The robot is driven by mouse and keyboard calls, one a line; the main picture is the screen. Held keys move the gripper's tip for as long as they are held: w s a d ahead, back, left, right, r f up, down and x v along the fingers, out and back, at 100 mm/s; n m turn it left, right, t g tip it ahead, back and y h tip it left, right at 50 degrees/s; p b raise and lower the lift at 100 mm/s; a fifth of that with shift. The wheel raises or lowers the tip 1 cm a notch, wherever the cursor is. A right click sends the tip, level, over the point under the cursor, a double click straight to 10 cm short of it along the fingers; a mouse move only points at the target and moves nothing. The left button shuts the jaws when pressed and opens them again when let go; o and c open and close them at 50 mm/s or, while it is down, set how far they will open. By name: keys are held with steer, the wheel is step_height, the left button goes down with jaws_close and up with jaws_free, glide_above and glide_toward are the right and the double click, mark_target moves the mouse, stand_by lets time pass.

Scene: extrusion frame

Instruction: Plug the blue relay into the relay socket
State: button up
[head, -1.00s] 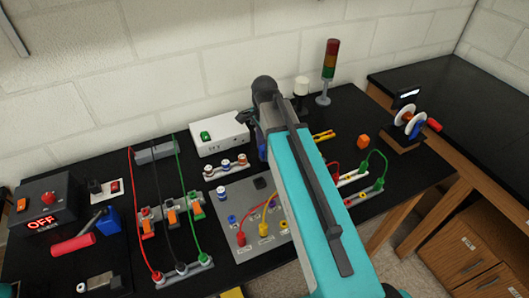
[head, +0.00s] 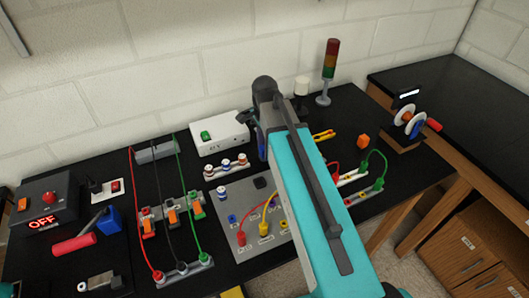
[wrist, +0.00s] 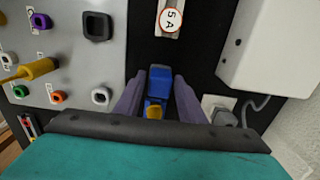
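In the wrist view, a blue block (wrist: 160,76), which looks like the blue relay, is between the two purple-grey fingers of my gripper (wrist: 159,80). A small yellow part (wrist: 154,111) shows at its near end. The fingers are apart on either side of the block; I cannot tell whether both touch it. In the head view, my teal arm hides most of the gripper and the relay. A black, square, grey-rimmed socket (wrist: 98,26) is on the grey panel (wrist: 72,60), up and left of the gripper in the wrist view. It also shows in the head view (head: 260,183).
A white box (wrist: 262,45) stands to the right in the wrist view. A strip with a "5 A" fuse holder (wrist: 170,18) lies ahead. Plugged yellow and red leads (head: 264,229) rise from the panel.

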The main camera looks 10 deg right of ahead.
jaws_close()
steer(key=shift+r, duration=0.35)
steer(key=shift+r+p, duration=0.35)
steer(key=shift+p, duration=0.15)
steer(key=shift+r+p, duration=1.55)
steer(key=shift+r, duration=0.75)
steer(key=shift+s, duration=0.1)
